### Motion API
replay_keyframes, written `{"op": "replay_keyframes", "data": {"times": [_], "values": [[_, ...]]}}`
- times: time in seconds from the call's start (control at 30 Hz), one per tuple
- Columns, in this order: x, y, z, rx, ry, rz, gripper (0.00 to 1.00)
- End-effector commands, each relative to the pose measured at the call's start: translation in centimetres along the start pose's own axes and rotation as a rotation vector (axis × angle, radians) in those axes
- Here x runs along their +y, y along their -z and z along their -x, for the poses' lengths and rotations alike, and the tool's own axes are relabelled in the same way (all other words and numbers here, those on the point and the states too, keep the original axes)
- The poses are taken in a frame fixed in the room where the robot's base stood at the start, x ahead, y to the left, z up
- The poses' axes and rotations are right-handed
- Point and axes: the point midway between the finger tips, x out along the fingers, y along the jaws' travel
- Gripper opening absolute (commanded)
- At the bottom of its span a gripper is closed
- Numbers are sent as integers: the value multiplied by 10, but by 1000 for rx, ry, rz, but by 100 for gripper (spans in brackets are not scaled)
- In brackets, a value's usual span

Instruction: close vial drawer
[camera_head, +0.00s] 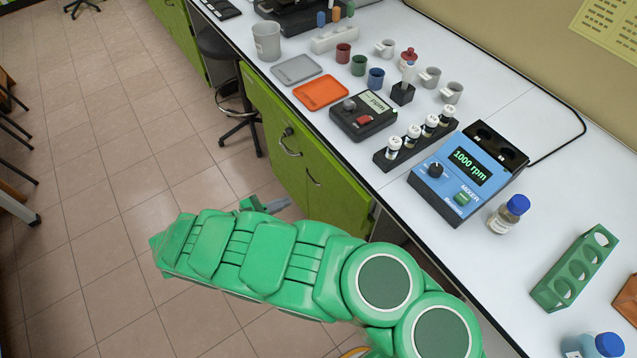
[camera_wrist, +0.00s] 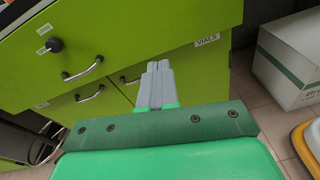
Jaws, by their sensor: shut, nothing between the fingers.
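The vial drawer (camera_wrist: 190,25) is a green front with a "VIALS" label (camera_wrist: 207,40) near its lower right corner in the wrist view. I cannot tell how far it stands out from the cabinet. My gripper (camera_wrist: 158,66) is shut and empty, its grey fingertips together in front of the green cabinet fronts, left of and below the label. I cannot tell whether they touch. In the head view, my gripper (camera_head: 280,204) is beside the green cabinet (camera_head: 325,190), below the bench top, partly hidden behind my green arm.
A black knob (camera_wrist: 55,45) and a curved handle (camera_wrist: 83,70) are left of my fingers. A white box (camera_wrist: 290,55) stands on the floor at right. The bench top (camera_head: 385,205) carries a blue mixer (camera_head: 450,185) and a vial rack (camera_head: 410,146).

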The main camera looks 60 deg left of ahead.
Motion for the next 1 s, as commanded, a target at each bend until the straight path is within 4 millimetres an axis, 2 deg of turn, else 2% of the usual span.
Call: {"op": "replay_keyframes", "data": {"times": [0.2,0.37,0.47,1.0], "values": [[-10,-5,17,-138,-57,170,0],[-9,-8,13,-158,-63,187,0],[-8,-10,2,-156,-63,187,0],[-3,-22,-84,-154,-60,187,0]]}}
